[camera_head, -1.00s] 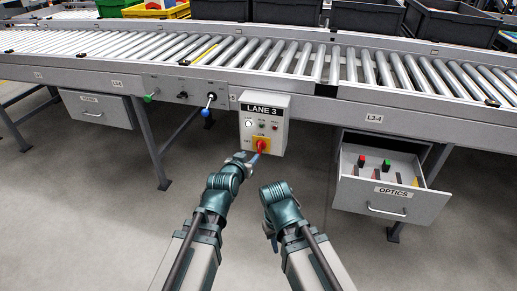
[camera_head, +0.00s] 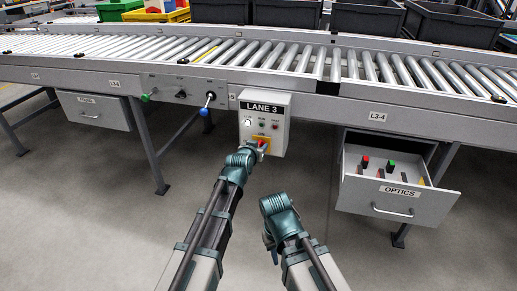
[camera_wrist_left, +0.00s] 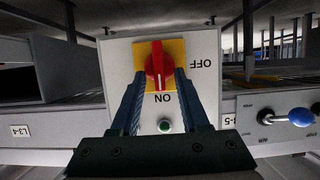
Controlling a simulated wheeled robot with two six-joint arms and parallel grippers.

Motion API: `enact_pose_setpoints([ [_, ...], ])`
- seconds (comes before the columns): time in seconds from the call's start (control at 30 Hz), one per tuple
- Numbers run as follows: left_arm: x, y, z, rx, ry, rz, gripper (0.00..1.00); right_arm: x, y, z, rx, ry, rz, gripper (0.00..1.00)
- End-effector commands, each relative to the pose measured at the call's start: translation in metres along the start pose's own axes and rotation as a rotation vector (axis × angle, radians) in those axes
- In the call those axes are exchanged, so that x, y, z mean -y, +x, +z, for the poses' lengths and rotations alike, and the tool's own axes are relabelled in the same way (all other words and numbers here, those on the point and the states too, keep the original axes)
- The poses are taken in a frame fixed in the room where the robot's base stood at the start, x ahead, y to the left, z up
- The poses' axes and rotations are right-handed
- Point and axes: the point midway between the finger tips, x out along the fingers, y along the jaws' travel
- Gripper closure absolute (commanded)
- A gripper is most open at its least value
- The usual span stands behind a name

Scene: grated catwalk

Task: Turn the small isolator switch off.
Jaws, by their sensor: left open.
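The small isolator switch is a red rotary knob (camera_wrist_left: 158,66) on a yellow plate (camera_wrist_left: 173,49) low on the grey LANE 3 box (camera_head: 277,106). In the left wrist view, which is upside down, the knob's grip stands upright in line with the ON label; OFF is to its right. My left gripper (camera_wrist_left: 161,76) is open, with its fingers either side of the knob's lower part; I cannot tell if they touch it. In the head view my left gripper (camera_head: 262,148) largely covers the switch. My right gripper (camera_head: 270,244) hangs low and apart, its jaws unclear.
A blue-knobbed lever (camera_head: 205,111) and a green-knobbed lever (camera_head: 146,97) are left of the box. An open OPTICS drawer (camera_head: 393,203) juts out at the right. The roller conveyor (camera_head: 240,53) runs above. The floor between is clear.

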Motion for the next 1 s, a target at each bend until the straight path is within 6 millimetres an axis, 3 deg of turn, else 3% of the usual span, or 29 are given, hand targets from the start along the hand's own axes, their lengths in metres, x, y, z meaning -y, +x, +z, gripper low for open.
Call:
enact_pose_setpoints([
  [0.13, -0.0001, -0.0007, -0.0002, 0.000, 0.000, 0.000, 0.59, 0.0000, -0.0004, 0.0000, 0.000, 0.000, 0.000, 0.73],
  [0.37, -0.0002, -0.0008, -0.0001, 0.000, 0.000, 0.000, 1.00, 0.0000, -0.0004, 0.0000, 0.000, 0.000, 0.000, 0.73],
  [0.77, 0.0001, -0.0008, 0.0002, 0.000, -0.010, 0.004, 1.00, 0.0000, -0.0001, 0.0000, 0.000, 0.000, 0.000, 0.73],
  [1.0, 0.0033, -0.0001, 0.0016, -0.001, -0.103, 0.041, 1.00, 0.0002, 0.0021, -0.0001, 0.000, 0.000, 0.000, 0.73],
])
